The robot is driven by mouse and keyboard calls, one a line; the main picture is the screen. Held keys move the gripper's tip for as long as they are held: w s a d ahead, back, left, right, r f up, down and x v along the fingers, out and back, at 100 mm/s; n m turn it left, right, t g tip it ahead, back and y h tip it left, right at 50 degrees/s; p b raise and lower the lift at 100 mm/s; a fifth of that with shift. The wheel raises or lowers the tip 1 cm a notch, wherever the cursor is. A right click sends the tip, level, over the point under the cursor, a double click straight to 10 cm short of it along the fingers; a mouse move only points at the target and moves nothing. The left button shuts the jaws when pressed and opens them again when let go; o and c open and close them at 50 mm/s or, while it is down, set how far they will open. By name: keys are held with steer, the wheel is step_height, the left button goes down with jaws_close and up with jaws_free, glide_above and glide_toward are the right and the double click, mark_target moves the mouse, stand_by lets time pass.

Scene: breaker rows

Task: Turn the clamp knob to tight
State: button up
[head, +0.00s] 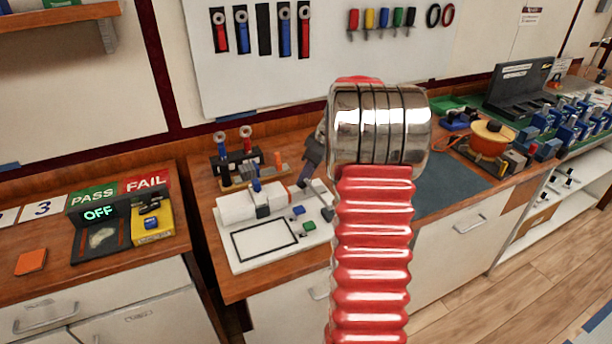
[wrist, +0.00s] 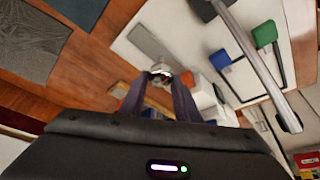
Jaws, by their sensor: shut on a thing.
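The clamp knob (wrist: 160,72) is a small shiny metal piece near the top middle of the wrist view. My gripper (wrist: 161,80) is shut on it, with one dark finger on each side. In the head view my gripper (head: 304,183) points down at the right part of a white fixture board (head: 232,258), partly behind my red arm. The knob cannot be made out there. The knob's turn angle and any marking for tight cannot be read.
A blue block (wrist: 220,59) and a green block (wrist: 264,34) stand close to my gripper, and a metal bar (wrist: 258,66) crosses nearby. A rack with red and blue tools (head: 234,160) stands behind the board. A dark mat (head: 450,182) lies clear to the right.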

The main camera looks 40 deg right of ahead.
steer(key=shift+m, duration=0.3)
steer(key=m+h, duration=0.1)
steer(key=m, duration=0.2)
steer(key=m+h, duration=0.1)
steer(key=m, duration=0.2)
steer(key=shift+a+h, duration=0.2)
steer(key=shift+h, duration=0.1)
steer(key=m+h, duration=0.1)
steer(key=m, duration=0.2)
steer(key=m+g+h, duration=0.1)
steer(key=m, duration=0.3)
steer(key=shift+w+a, duration=0.15)
steer(key=shift+a, duration=0.05)
steer(key=m+g, duration=0.1)
steer(key=m, duration=0.2)
steer(key=m+g+h, duration=0.1)
steer(key=m, duration=0.2)
steer(key=shift+w+a, duration=0.1)
steer(key=shift+w, duration=0.1)
steer(key=m+g, duration=0.1)
steer(key=m, duration=0.2)
steer(key=m+g, duration=0.1)
steer(key=m, duration=0.1)
steer(key=shift+w+m, duration=0.15)
steer(key=shift+m, duration=0.25)
steer(key=o, duration=1)
steer(key=shift+o, duration=0.2)
steer(key=shift+r, duration=0.1)
